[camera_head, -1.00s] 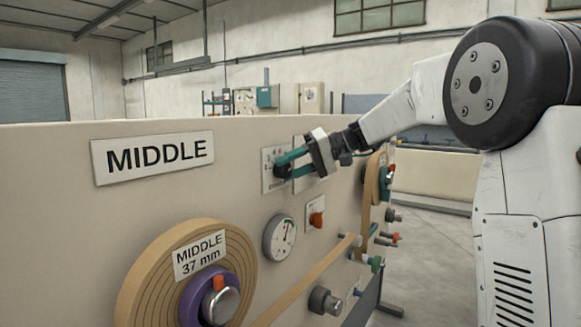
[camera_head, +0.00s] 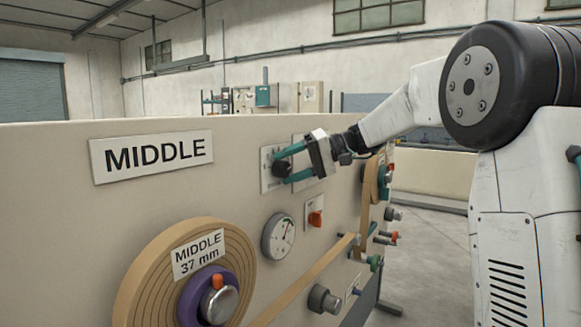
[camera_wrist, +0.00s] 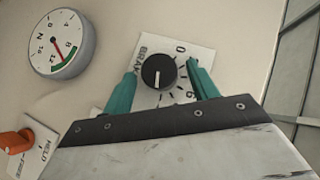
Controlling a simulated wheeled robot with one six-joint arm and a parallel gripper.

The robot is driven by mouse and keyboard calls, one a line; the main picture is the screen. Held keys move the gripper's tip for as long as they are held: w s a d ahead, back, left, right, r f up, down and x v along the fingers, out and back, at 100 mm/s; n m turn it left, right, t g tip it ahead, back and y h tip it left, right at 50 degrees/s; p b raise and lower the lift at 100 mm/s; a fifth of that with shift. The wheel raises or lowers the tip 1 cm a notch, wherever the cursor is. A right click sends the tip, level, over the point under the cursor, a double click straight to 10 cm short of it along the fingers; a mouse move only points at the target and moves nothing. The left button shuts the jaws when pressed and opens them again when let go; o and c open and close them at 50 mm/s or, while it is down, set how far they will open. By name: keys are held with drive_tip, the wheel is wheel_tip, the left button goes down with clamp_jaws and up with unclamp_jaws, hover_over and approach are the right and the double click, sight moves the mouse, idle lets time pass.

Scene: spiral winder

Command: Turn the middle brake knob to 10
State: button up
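The middle brake knob (camera_head: 282,169) is a round black knob on a light scale plate (camera_head: 268,184) on the cream panel. In the wrist view the knob (camera_wrist: 158,70) has a white pointer line aimed toward the bottom of the picture. The plate shows part of the word BRAKE, a 0 at upper right and a 6 at lower right; the 10 cannot be made out. My gripper (camera_head: 283,167) is open, its two teal fingers either side of the knob. In the wrist view a gap shows between the knob and each finger.
A dial gauge (camera_head: 278,237) with a red needle and an orange switch (camera_head: 316,218) sit below the knob plate. A MIDDLE sign (camera_head: 155,156) and a tape roll (camera_head: 150,285) are to the left. Rollers and tape crowd the panel's right end.

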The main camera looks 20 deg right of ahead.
drive_tip(key=v, duration=0.8)
drive_tip(key=shift+w+a, duration=0.1)
idle(0.3)
